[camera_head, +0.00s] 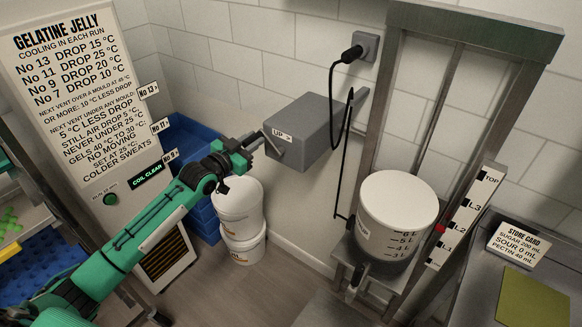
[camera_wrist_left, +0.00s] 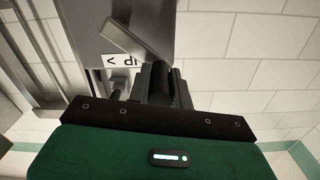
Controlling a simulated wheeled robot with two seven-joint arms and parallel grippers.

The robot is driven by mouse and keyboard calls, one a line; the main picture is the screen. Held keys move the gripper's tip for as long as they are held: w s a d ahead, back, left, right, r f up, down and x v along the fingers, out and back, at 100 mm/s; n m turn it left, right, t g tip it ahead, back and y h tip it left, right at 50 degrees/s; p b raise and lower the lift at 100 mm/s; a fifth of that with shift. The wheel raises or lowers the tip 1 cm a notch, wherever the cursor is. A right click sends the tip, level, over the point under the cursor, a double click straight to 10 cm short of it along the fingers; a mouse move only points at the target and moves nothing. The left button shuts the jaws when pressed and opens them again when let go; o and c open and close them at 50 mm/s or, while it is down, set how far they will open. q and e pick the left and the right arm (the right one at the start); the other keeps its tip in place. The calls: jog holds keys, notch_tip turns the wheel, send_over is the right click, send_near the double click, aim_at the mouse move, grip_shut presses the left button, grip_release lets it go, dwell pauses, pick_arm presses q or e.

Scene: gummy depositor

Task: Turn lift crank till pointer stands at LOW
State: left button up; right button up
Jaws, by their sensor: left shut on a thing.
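The grey lift box (camera_head: 301,130) on the wall carries an "UP >" label and the lift crank (camera_head: 272,146) on its left face. My left gripper (camera_head: 256,142) is shut on the crank's handle. In the left wrist view the dark handle (camera_wrist_left: 160,82) stands between the fingers, with the grey crank arm (camera_wrist_left: 125,40) behind it. The red pointer (camera_head: 440,228) is at about the L2 mark on the white scale (camera_head: 462,220). My right gripper is not in view.
A white-topped hopper (camera_head: 398,205) sits on the lift frame beside the scale. Black cables hang between it and the box. White buckets (camera_head: 240,208) and blue crates (camera_head: 203,215) stand below my left arm. A store card (camera_head: 518,246) is at right.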

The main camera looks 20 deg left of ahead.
pick_arm(q)
jog(key=shift+w+a+f+b, duration=0.15)
jog(key=shift+a+f+b, duration=0.25)
jog(key=shift+f+b, duration=0.3)
jog(key=shift+w+a+f+b, duration=0.1)
jog(key=shift+a+f+b, duration=0.25)
jog(key=shift+f+b, duration=0.3)
jog(key=shift+c, duration=0.2)
jog(key=shift+o, duration=0.2)
jog(key=shift+a, duration=0.1)
jog(key=shift+r, duration=0.1)
jog(key=shift+c, duration=0.2)
jog(key=shift+o, duration=0.2)
notch_tip(320, 180, down, 3)
jog(key=shift+f+b, duration=0.15)
jog(key=shift+b, duration=0.75)
jog(key=shift+f, duration=0.25)
jog(key=shift+c, duration=0.2)
